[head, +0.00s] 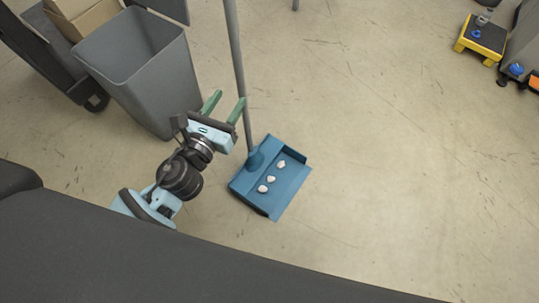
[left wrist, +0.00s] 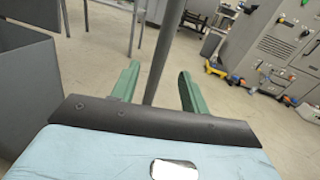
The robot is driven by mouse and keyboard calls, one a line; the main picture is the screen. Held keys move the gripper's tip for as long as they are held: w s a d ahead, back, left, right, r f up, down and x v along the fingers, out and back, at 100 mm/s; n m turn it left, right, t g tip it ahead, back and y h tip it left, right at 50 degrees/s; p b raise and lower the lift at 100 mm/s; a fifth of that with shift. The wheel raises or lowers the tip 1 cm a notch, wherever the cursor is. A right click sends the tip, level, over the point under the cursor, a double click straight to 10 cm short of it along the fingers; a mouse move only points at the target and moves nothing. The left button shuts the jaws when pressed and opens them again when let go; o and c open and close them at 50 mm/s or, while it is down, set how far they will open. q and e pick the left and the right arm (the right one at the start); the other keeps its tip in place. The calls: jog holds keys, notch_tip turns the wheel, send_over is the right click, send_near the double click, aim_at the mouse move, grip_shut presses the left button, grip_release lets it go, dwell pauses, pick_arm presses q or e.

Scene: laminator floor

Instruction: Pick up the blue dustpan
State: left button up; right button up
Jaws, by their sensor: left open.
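The blue dustpan (head: 291,190) lies on the floor in the middle of the head view, with a few small white lumps in its pan. Its long grey handle (head: 236,50) rises from the pan toward the top of the view. My left gripper (head: 226,103) is open, with green fingers above the pan, close to the handle. In the left wrist view the handle (left wrist: 168,40) shows between the two open fingers, its lower part hidden behind the gripper's dark edge. I cannot tell whether a finger touches it. My right gripper is not in view.
A grey bin (head: 150,85) stands just left of my left gripper, with a cardboard box (head: 85,18) behind it. A yellow-edged platform (head: 482,38) is at the far upper right. The floor right of the dustpan is clear. Grey machine cabinets (left wrist: 280,50) show in the left wrist view.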

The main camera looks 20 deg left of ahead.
aim_at(239, 87)
pick_arm(q)
jog(key=shift+w+d+f+m, duration=0.15)
jog(key=shift+w+f+m, duration=0.15)
jog(key=shift+w+f, duration=0.25)
jog(key=shift+r, duration=0.15)
jog(key=shift+w, duration=0.15)
jog(key=shift+w+d+b, duration=0.15)
jog(key=shift+w+b, duration=0.2)
jog(key=shift+w, duration=0.75)
jog(key=w, duration=0.1)
jog(key=w+b, duration=0.1)
jog(key=w, duration=0.2)
jog(key=shift+d, duration=0.25)
jog(key=shift+w+d, duration=0.15)
jog(key=shift+w, duration=0.4)
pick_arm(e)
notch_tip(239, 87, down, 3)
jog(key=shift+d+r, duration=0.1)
pick_arm(q)
jog(key=shift+c, duration=0.2)
grip_shut()
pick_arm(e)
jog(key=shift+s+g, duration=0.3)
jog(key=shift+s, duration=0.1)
